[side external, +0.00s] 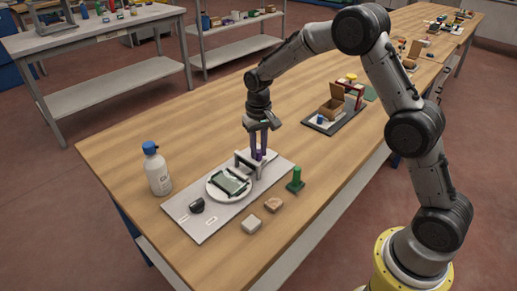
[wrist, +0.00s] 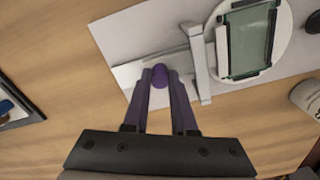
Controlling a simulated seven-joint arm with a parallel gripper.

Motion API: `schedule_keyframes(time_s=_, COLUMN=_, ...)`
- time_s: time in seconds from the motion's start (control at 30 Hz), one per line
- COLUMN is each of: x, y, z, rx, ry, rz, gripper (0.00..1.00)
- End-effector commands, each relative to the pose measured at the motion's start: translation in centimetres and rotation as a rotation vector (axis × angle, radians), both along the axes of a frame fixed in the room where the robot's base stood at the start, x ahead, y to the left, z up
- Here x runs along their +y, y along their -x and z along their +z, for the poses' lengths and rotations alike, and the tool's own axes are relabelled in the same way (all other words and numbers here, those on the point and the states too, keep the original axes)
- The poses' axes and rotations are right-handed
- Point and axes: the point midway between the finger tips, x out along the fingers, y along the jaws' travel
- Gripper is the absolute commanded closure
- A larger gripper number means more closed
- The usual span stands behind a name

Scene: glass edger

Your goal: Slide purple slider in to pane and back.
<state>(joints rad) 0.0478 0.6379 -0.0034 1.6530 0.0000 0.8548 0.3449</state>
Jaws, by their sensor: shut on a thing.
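My gripper (side external: 257,156) points down over the grey base plate (side external: 203,226). Its two purple-sided fingers (wrist: 161,76) are shut on the purple slider (wrist: 159,75), whose rounded top shows between the fingertips in the wrist view. The slider sits beside a grey bracket (wrist: 197,62), on the side away from the pane. The glass pane (wrist: 248,41) lies in dark green-edged holders on a round white turntable (side external: 215,194), on the bracket's other side. In the side view the slider is mostly hidden by the fingers and bracket.
A white bottle with a blue cap (side external: 157,172) stands left of the plate. A black knob (side external: 197,205) is on the plate's near end. A dark tray (side external: 333,122) with a cardboard box is behind.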

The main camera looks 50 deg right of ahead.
Motion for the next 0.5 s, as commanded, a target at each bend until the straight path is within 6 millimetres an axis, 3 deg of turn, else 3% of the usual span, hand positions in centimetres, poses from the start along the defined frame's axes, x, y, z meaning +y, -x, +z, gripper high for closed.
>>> schedule_keyframes(time_s=0.23, x=-0.6, y=-0.1, z=0.1, rx=-0.003, ry=0.0, rz=-0.001, gripper=1.0)
schedule_keyframes(time_s=0.5, x=-4.6, y=-0.1, z=0.2, rx=-0.005, ry=0.001, rz=-0.004, gripper=1.0)
